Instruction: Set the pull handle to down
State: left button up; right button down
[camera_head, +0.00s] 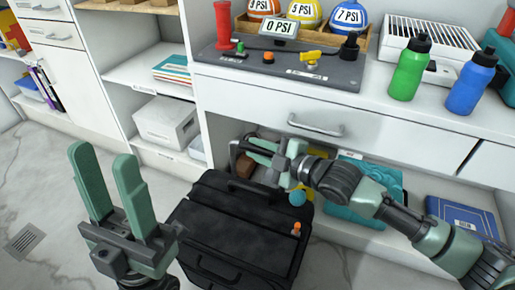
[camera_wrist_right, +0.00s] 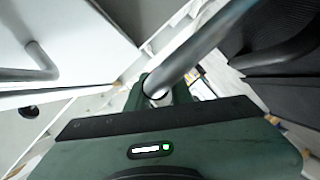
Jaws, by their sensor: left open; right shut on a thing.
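A black suitcase (camera_head: 236,228) stands on the floor in front of the lower shelf. My right gripper (camera_head: 268,153) is above its back edge, in front of the drawer unit. In the right wrist view, a grey bar (camera_wrist_right: 205,45), which looks like the pull handle, runs between the gripper's fingers, and the gripper is shut on it. In the head view the handle is mostly hidden by the gripper, so its exact height is hard to tell. My left gripper (camera_head: 104,160) is open and empty, left of the suitcase.
The drawer with its metal handle (camera_head: 316,127) is close above my right gripper. The counter holds a pressure panel (camera_head: 280,66), a green bottle (camera_head: 409,70) and a blue bottle (camera_head: 472,85). A blue box (camera_head: 463,217) lies on the lower shelf. The floor at left is clear.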

jog(key=shift+f, duration=0.1)
dwell(0.5)
notch_tip(320, 180, down, 5)
jog(key=shift+r+b, duration=0.2)
jog(key=shift+b, duration=0.4)
jog(key=c, duration=1.3)
grip_release()
jog(key=shift+o, duration=0.2)
jog(key=shift+r, duration=0.1)
